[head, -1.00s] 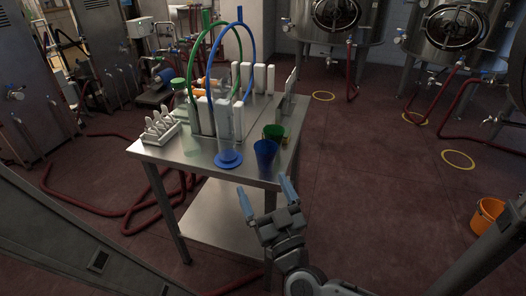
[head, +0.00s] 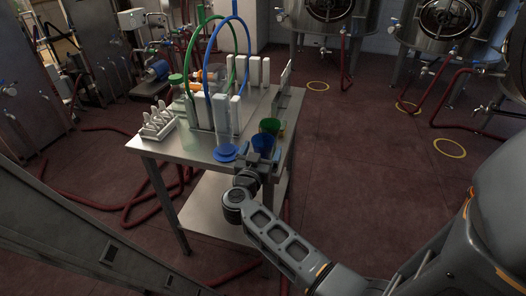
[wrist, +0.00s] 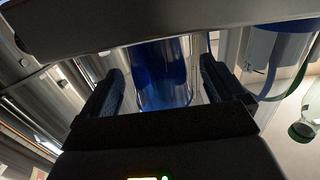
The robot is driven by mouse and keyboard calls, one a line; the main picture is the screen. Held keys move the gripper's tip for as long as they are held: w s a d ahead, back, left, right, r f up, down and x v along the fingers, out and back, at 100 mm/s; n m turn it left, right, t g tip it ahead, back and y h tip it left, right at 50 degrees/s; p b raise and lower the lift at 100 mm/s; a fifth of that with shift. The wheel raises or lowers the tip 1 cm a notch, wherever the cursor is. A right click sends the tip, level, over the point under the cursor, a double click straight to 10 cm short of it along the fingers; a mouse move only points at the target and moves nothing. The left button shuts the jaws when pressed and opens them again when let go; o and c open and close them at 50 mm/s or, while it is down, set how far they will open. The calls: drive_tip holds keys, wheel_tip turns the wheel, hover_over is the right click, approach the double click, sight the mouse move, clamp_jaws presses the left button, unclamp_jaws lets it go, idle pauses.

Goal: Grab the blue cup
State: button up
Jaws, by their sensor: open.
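The blue cup (head: 263,142) stands near the front right corner of the steel table (head: 190,153). In the head view its lower part is hidden behind my gripper (head: 262,158). In the wrist view the blue cup (wrist: 162,75) lies between the two dark fingers of my gripper (wrist: 160,90). The fingers are apart, with a gap visible on each side of the cup. I cannot tell how deep the cup sits between them.
A green cup (head: 272,125) stands just behind the blue cup. A clear cylinder on a blue base (head: 225,153) stands to its left. Blue and green hoses (head: 208,80) arch over white blocks. A rack of white pieces (head: 158,122) sits at the table's left.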

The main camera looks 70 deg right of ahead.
sight(265, 143)
drive_tip(key=shift+w+d, duration=0.15)
drive_tip(key=shift+d, duration=1.65)
drive_tip(key=c, duration=1)
